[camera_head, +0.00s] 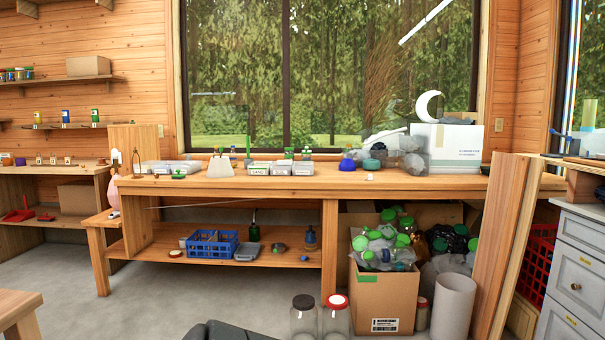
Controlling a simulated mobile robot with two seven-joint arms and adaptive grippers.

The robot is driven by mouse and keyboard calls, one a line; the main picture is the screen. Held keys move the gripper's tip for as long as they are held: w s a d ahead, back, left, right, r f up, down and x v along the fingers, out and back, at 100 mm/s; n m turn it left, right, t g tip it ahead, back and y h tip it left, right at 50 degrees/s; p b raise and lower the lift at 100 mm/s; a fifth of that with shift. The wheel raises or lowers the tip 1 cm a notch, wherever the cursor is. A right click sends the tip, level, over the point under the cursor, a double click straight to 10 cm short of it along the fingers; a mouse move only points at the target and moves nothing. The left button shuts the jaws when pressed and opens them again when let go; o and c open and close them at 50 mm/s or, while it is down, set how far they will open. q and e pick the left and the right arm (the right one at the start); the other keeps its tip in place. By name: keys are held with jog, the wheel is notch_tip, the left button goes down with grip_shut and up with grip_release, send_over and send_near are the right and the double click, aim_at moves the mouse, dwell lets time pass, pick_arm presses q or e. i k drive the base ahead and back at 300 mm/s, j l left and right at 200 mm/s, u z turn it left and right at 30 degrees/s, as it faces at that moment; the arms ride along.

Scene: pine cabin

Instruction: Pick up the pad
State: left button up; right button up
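I cannot pick out the pad for certain at this distance. A small flat green item (178,174) lies on the left part of the long wooden workbench (400,184). A flat grey item (247,252) lies on the bench's lower shelf. I cannot tell whether either one is a pad. Neither of my grippers is in view.
A blue crate (212,244) stands on the lower shelf. A cardboard box (382,300) filled with plastic bottles, jars (336,315) and a white cylinder (453,305) stand on the floor at the right front. The concrete floor (170,295) at left is mostly clear.

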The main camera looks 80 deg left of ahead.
aim_at(179, 176)
jog(key=u, duration=3.35)
jog(key=z, duration=0.35)
jog(key=i+z, duration=0.3)
jog(key=i, duration=0.85)
jog(key=i+u, duration=0.25)
jog(key=i, duration=0.25)
jog(key=i+u, duration=0.3)
jog(key=i, duration=0.15)
jog(key=i+l+u, duration=0.25)
jog(key=i, duration=0.25)
jog(key=i+j+u, duration=0.2)
jog(key=i+u, duration=0.2)
jog(key=i, duration=0.35)
jog(key=i+u, duration=0.4)
jog(key=i, duration=0.35)
jog(key=i+z, duration=0.2)
jog(key=i, duration=0.25)
jog(key=i+j+z, duration=0.25)
jog(key=i, duration=0.25)
jog(key=i+j+z, duration=0.2)
jog(key=i, duration=0.25)
jog(key=l, duration=0.1)
